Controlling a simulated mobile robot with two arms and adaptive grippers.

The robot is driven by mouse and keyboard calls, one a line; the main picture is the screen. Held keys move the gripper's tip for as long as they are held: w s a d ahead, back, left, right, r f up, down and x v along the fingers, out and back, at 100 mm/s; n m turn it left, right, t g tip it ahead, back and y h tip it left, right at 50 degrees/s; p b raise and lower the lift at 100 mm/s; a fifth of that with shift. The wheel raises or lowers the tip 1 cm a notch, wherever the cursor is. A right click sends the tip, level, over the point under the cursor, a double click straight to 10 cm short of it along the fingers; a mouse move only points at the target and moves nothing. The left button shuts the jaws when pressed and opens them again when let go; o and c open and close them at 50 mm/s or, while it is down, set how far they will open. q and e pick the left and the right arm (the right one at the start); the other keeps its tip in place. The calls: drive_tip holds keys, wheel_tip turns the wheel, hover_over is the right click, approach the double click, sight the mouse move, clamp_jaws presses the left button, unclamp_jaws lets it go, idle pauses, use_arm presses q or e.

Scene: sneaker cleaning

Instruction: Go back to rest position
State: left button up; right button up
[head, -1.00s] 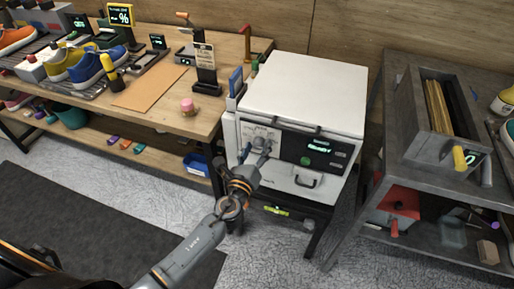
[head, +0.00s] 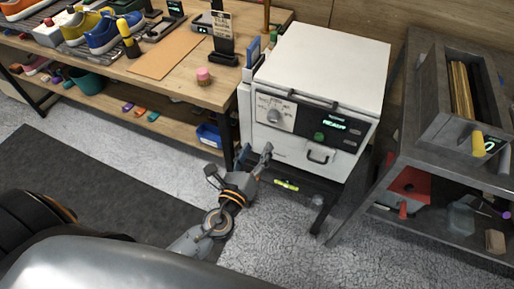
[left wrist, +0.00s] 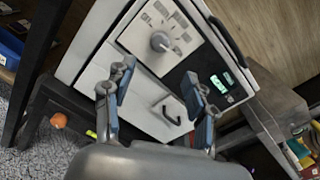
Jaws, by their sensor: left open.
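My left gripper (head: 238,167) is open and empty in the head view, in front of the lower left of a white machine (head: 310,65). In the left wrist view the left gripper (left wrist: 162,95) has its two fingers spread wide, with the machine's panel beyond them. The machine's dial (head: 274,115) shows clear of the fingers, and it also shows in the left wrist view (left wrist: 160,41). A green display on the machine reads "READY". My right gripper is in neither view.
A wooden workbench (head: 225,92) with sneakers and tools stands at the left. A grey metal table (head: 425,140) with a deep box stands at the right. A blue bin (head: 209,136) sits on the bench's lower shelf. Open floor and a dark mat (head: 90,180) lie in front.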

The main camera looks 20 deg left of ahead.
use_arm(q)
drive_tip(key=s+a+f+n+g, duration=0.2)
drive_tip(key=s+f+n+g, duration=0.15)
drive_tip(key=f, duration=0.75)
drive_tip(key=s+a+f+n+g, duration=0.25)
drive_tip(key=s+f+n, duration=0.25)
drive_tip(key=f, duration=0.6)
drive_tip(key=s+a+f+n+g, duration=0.1)
drive_tip(key=s+f+n+g, duration=0.35)
drive_tip(key=f, duration=0.75)
drive_tip(key=s+f+n+g, duration=0.3)
drive_tip(key=s+f+n, duration=0.4)
drive_tip(key=s, duration=0.6)
drive_tip(key=s+f+n+g, duration=0.3)
drive_tip(key=s+f+n, duration=0.4)
drive_tip(key=s, duration=0.6)
drive_tip(key=shift+a+f+n, duration=0.35)
drive_tip(key=shift+a+n, duration=0.05)
drive_tip(key=shift+n, duration=0.1)
drive_tip(key=shift+w, duration=0.1)
drive_tip(key=shift+c, duration=0.2)
